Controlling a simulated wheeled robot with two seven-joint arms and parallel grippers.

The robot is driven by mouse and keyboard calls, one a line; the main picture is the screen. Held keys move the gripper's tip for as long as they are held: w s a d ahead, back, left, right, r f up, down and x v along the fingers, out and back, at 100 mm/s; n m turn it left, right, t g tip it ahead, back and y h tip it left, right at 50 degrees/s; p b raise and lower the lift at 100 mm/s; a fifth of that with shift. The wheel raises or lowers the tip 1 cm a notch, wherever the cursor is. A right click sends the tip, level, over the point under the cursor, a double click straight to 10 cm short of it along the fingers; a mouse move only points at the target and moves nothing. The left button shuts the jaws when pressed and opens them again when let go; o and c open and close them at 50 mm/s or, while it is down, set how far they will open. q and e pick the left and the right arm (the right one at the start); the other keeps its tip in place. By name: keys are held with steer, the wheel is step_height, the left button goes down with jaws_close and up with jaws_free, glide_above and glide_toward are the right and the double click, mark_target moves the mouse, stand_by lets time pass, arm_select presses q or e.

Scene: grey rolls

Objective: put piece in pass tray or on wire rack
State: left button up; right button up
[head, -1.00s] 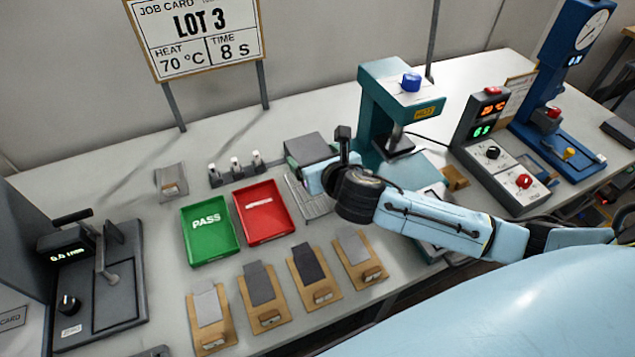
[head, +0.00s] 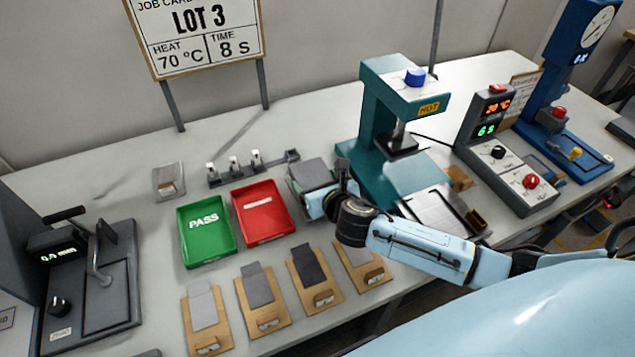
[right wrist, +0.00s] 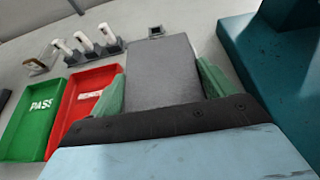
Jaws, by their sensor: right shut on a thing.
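My right gripper (head: 322,195) is shut on a flat grey piece (head: 312,173). In the right wrist view the piece (right wrist: 160,70) lies between two green finger pads, its flat face toward the camera. The green pass tray (head: 207,252) is to the left of the gripper, with nothing seen in it. The red tray (head: 263,212) lies between the pass tray and the gripper. The wire rack is mostly hidden beneath the held piece and gripper; I cannot tell whether the piece touches it. My left gripper is not in view.
The teal press (head: 385,115) stands close right of the gripper. Several wooden boards with grey strips (head: 313,275) line the front edge. A gauge (head: 92,285) stands far left.

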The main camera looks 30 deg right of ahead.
steer(key=o, duration=0.7)
steer(key=shift+f, duration=0.15)
steer(key=shift+c, duration=0.2)
steer(key=o, duration=0.4)
steer(key=shift+r, duration=0.2)
steer(key=p+v, duration=0.2)
steer(key=v, duration=1)
steer(key=shift+s+f, duration=0.1)
